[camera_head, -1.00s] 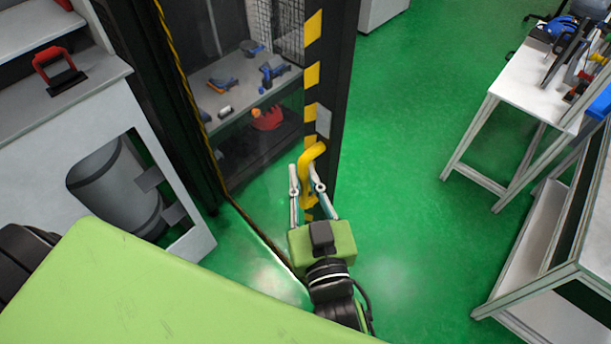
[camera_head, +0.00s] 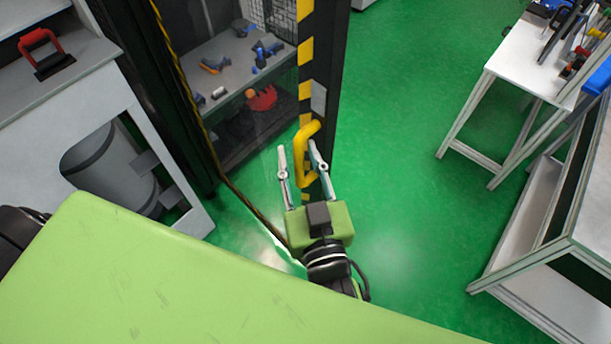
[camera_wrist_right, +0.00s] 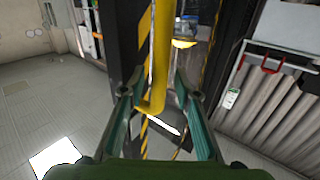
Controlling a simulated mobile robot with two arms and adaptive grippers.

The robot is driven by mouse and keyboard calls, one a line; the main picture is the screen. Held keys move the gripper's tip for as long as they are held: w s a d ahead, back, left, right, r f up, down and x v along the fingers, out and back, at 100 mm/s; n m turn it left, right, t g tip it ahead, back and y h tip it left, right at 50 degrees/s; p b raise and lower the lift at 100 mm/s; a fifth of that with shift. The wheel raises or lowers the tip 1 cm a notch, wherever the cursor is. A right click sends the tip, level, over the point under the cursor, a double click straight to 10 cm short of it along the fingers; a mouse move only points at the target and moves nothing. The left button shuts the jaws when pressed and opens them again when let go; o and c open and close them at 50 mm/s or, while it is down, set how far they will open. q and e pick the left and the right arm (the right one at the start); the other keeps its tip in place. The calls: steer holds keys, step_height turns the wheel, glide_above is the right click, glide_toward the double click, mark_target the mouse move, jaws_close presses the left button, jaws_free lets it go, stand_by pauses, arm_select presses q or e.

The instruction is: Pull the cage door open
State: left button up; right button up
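The cage door has a black frame edge with yellow and black stripes (camera_head: 305,56) and a clear panel to its left. A yellow bar handle (camera_head: 306,141) stands upright on this edge. My right gripper (camera_head: 298,150) is open, one finger on each side of the handle. In the right wrist view, the handle (camera_wrist_right: 157,55) stands between the two spread fingers (camera_wrist_right: 158,82), with gaps visible on both sides. I cannot tell how far ajar the door is. My left gripper is not in view.
Inside the cage, a grey shelf (camera_head: 222,93) holds several small blue and orange items. A grey cabinet with a red handle (camera_head: 40,46) stands at the left. White workbenches (camera_head: 508,82) stand at the right. The green floor (camera_head: 405,150) between is clear.

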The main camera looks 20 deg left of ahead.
steer(key=v, duration=1.1)
steer(key=shift+s, duration=0.2)
steer(key=s+d+f+g+h+b, duration=0.1)
steer(key=d+f+g, duration=0.1)
steer(key=f, duration=1.1)
steer(key=s+d+f+g+h, duration=0.1)
steer(key=d+f+g+h, duration=0.15)
steer(key=f, duration=1.15)
steer(key=s+d+f+g+h+b, duration=0.1)
steer(key=d+f+g, duration=0.15)
steer(key=f, duration=1.05)
steer(key=s+d+f+m+g+h, duration=0.1)
steer(key=s+d+f, duration=0.2)
steer(key=d+f, duration=0.25)
steer(key=s+d+f+g+h, duration=0.1)
steer(key=s+d+f, duration=0.25)
steer(key=f, duration=0.35)
steer(key=s+d+f+m+g+h, duration=0.1)
steer(key=s+d+f+g+h, duration=0.1)
steer(key=d+f, duration=0.4)
steer(key=s+d+f+m+g+h+b, duration=0.1)
steer(key=s+d+f+m+g, duration=0.1)
steer(key=s+d+f, duration=0.5)
steer(key=s+d+g, duration=0.1)
steer(key=s+d, duration=0.1)
steer(key=s, duration=0.1)
steer(key=shift+s+d+f, duration=0.25)
steer(key=shift+s+d, duration=0.05)
steer(key=shift+d, duration=0.1)
